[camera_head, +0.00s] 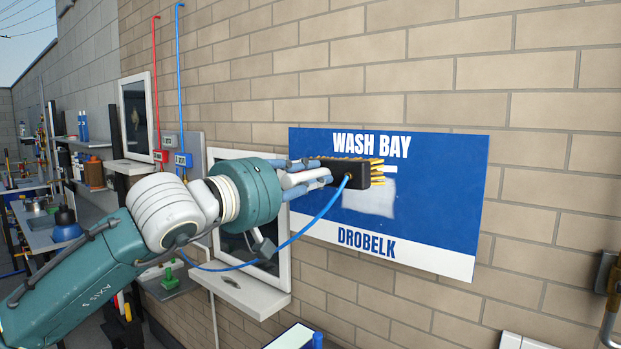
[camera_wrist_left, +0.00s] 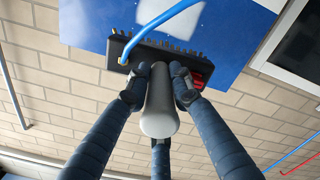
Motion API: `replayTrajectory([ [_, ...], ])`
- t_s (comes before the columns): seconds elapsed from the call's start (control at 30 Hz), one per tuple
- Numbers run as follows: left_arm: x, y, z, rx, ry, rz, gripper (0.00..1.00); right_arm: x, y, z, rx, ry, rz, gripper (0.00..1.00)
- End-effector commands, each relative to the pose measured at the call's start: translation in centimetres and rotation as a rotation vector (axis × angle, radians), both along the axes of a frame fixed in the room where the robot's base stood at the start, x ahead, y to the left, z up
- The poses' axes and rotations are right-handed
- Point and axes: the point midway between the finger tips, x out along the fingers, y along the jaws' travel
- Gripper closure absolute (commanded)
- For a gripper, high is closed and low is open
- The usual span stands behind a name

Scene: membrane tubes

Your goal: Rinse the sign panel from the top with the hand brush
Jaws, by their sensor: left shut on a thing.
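The sign panel (camera_head: 440,200) is a blue board on the brick wall, with white lettering "WASH BAY" above and "DROBELK" on a white strip below. A pale whitish patch shows at its middle. The hand brush (camera_head: 345,173) has a black block, yellow bristles and a blue hose. My left gripper (camera_head: 308,176) is shut on its grey handle and holds it in front of the panel's upper middle. In the left wrist view the left gripper (camera_wrist_left: 160,75) has its fingers around the handle, with the black brush block (camera_wrist_left: 155,58) beyond. Whether the bristles touch the panel is unclear. My right gripper is out of view.
A framed window with a white sill (camera_head: 240,290) is left of the panel. Red and blue pipes (camera_head: 180,80) run up the wall. A workbench (camera_head: 50,235) stands far left. A metal pipe fitting (camera_head: 608,300) is at the right edge.

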Motion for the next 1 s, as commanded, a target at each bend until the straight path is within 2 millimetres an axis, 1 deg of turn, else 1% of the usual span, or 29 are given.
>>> replayTrajectory([
  [0.03, -0.1, -0.1, 0.8, -0.006, -0.012, -0.003, 1.00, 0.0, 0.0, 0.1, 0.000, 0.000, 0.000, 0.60],
  [0.1, 0.2, -0.3, 0.9, -0.007, -0.013, -0.003, 1.00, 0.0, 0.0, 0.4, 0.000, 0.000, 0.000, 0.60],
  [0.6, 3.5, -2.7, 1.0, -0.006, -0.012, -0.003, 1.00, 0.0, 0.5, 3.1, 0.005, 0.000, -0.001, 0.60],
  [0.8, 4.2, -3.2, 0.8, -0.006, -0.011, -0.003, 1.00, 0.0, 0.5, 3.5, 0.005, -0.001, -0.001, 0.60],
  [1.0, 4.3, -3.3, 0.8, -0.005, -0.012, -0.003, 1.00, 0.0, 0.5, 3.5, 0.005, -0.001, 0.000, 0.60],
])
